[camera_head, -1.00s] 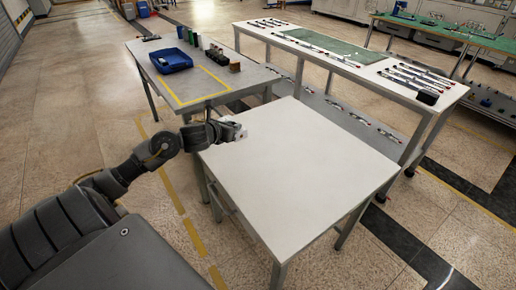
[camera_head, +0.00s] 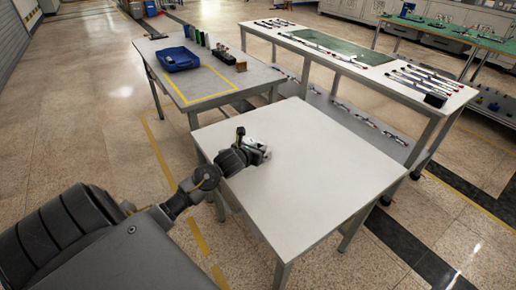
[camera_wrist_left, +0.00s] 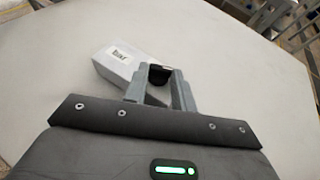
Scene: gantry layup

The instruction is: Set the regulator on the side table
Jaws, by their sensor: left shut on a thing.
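My left gripper (camera_head: 261,153) is over the white side table (camera_head: 310,185), near its back left part. In the left wrist view the gripper (camera_wrist_left: 160,85) is shut on the regulator (camera_wrist_left: 122,60), a pale grey block with a small dark-lettered label and a black part between the fingers. The regulator is close to the white tabletop (camera_wrist_left: 230,50); I cannot tell whether it touches it. In the head view the gripper mostly hides the regulator. My right gripper is not in view.
A grey table (camera_head: 215,85) behind holds a blue bin (camera_head: 178,60), several upright coloured items and a small brown block (camera_head: 241,66). A long white bench (camera_head: 380,75) with rods and a green mat stands behind right. The rest of the white tabletop is clear.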

